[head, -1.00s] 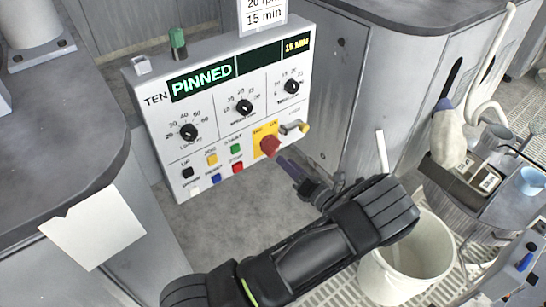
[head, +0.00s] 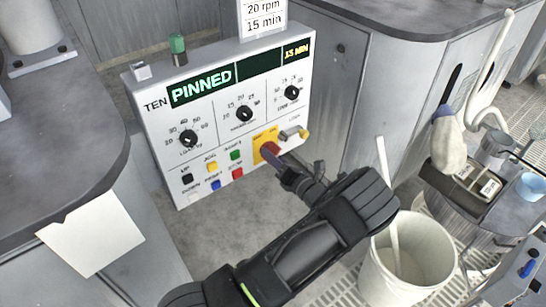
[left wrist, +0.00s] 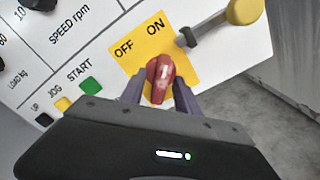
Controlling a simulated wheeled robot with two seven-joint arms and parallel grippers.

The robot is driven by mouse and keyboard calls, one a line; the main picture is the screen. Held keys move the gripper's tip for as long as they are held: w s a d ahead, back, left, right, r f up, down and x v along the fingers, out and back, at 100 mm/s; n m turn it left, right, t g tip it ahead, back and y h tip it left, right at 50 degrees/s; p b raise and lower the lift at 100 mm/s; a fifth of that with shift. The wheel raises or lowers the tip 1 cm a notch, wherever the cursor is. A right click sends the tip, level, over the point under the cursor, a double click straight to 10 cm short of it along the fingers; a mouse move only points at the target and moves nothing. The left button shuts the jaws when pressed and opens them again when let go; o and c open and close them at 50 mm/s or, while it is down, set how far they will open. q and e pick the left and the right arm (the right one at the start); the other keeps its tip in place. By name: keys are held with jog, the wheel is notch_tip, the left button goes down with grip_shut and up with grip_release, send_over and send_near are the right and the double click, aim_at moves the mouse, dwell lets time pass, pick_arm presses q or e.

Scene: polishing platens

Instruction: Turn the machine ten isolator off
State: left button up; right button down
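The machine ten panel (head: 215,150) is white, marked TEN, with a display reading PINNED. Its isolator is a red knob on a yellow plate marked OFF and ON; the plate (left wrist: 125,68) and the red knob (left wrist: 160,78) show clearly in the left wrist view. The knob's upper end points roughly toward ON. My left gripper (head: 277,161) is at the knob, its purple fingers (left wrist: 158,92) one on each side of it. Narrow gaps seem to show between fingers and knob; contact is not clear. In the head view the gripper partly hides the knob. My right gripper is not in view.
A small lever with a yellow end (left wrist: 243,11) sits right of the plate. Push buttons, including a green START button (left wrist: 92,86), lie to the left. A white bucket (head: 408,270) stands right of my arm. A grey counter (head: 60,150) is at left.

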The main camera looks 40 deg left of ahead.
pick_arm(q)
jog(key=shift+a, duration=0.1)
jog(key=shift+c, duration=0.5)
grip_shut()
